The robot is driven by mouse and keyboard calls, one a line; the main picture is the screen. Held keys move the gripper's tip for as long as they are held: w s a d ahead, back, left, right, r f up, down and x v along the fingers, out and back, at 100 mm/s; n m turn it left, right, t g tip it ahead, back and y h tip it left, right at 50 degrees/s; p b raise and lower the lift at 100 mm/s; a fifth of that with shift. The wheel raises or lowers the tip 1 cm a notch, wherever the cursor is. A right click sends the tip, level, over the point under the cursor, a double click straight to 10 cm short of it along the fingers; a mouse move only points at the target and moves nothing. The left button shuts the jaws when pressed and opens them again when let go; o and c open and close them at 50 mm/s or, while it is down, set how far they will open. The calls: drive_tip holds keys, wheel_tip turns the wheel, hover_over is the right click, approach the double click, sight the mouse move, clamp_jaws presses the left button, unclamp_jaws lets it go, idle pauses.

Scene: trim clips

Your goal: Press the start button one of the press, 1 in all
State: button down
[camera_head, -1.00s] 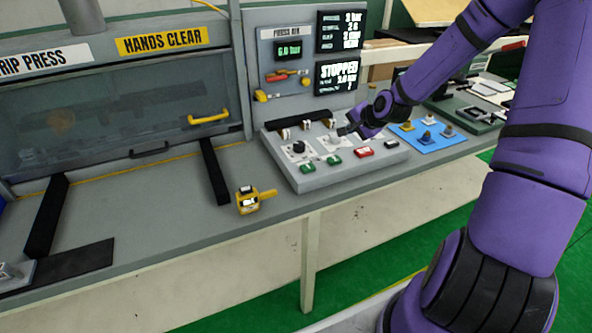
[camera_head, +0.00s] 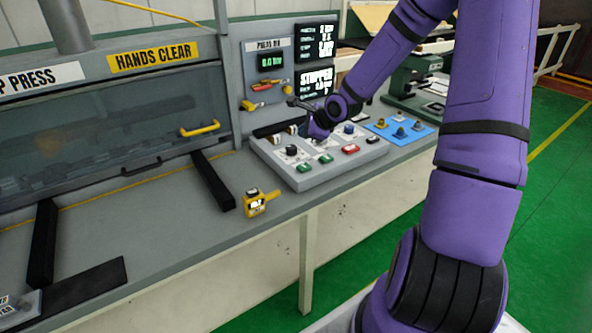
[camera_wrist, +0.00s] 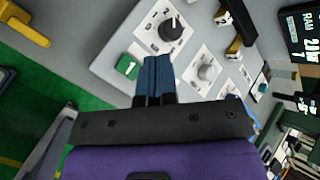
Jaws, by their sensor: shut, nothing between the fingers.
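The press control box (camera_head: 281,178) is a sloped grey panel with two green buttons, a red button and several knobs. The green button marked 1 (camera_wrist: 127,66) shows in the wrist view, just left of my fingertips. In the head view it appears to be the left green button (camera_head: 304,167), below a black knob (camera_head: 291,150). The other green button (camera_head: 326,158) is to its right. My gripper (camera_wrist: 156,60) is shut and empty, its blue fingers over the panel. I cannot tell their height above it. In the head view my purple wrist hides part of the panel.
A yellow device (camera_head: 256,203) sits on the bench left of the box. A blue mat (camera_head: 400,132) with several small parts lies right of the box. A screen (camera_head: 316,80) behind reads STOPPED.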

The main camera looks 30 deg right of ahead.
sight(303, 167)
drive_tip(key=shift+a+m, duration=0.25)
drive_tip(key=shift+m, duration=0.05)
drive_tip(key=shift+f, duration=4.4)
drive_tip(key=shift+f, duration=0.2)
drive_tip(key=shift+f, duration=0.2)
